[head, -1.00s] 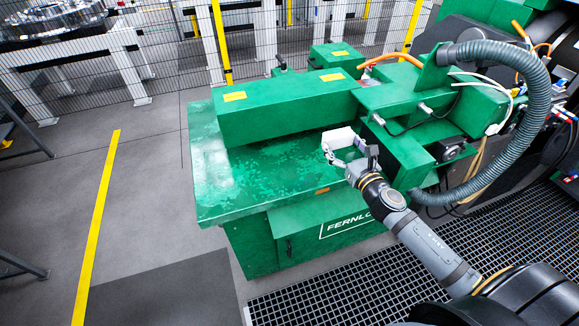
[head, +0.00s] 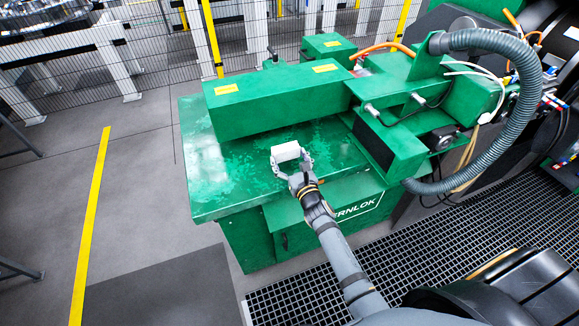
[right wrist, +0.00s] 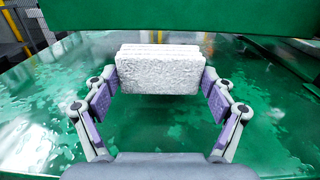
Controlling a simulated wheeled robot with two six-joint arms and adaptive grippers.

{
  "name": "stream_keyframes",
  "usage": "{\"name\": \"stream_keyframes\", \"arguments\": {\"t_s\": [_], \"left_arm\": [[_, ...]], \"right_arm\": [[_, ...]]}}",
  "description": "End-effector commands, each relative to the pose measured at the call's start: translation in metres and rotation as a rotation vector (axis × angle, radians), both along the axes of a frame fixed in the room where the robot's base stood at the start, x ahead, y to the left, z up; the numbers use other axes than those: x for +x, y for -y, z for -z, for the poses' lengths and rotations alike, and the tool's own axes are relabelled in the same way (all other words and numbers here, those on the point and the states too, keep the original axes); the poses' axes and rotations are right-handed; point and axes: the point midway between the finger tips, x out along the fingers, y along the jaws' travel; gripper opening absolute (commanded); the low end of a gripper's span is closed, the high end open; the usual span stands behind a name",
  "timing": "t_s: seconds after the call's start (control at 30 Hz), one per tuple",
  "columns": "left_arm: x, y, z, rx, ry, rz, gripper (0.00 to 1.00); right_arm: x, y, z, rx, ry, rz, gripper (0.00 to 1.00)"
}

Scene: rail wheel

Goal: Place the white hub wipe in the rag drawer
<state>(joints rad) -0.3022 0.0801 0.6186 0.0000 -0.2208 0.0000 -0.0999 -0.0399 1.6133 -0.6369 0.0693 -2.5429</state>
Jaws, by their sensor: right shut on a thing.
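The white hub wipe (head: 286,152) is a folded, textured white block in the head view, above the wet green machine table (head: 222,178). My right gripper (head: 290,164) is shut on it. In the right wrist view the white hub wipe (right wrist: 160,70) sits level between the purple finger pads of the right gripper (right wrist: 160,95). I cannot tell its exact height above the table. No open drawer shows, and I cannot tell which panel is the rag drawer. My left gripper is not in view.
A long green beam (head: 275,98) lies behind the wipe, and a green block (head: 385,145) stands to its right. A grey corrugated hose (head: 535,100) arcs at the right. A green cabinet front (head: 325,210) is below the table edge.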

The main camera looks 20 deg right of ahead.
Motion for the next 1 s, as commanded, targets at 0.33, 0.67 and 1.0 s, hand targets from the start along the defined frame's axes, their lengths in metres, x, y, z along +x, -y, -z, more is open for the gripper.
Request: {"name": "stream_keyframes", "arguments": {"t_s": [0.33,0.67,1.0], "left_arm": [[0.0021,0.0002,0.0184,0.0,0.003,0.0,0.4],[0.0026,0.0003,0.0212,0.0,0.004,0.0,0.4],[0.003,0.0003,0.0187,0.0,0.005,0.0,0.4]], "right_arm": [[-0.0005,0.0013,0.0233,-0.003,-0.002,0.0,0.59],[-0.0007,0.0014,0.0262,-0.002,-0.003,0.001,1.0],[-0.0006,0.0014,0.0237,-0.002,-0.002,0.0,1.0]]}}
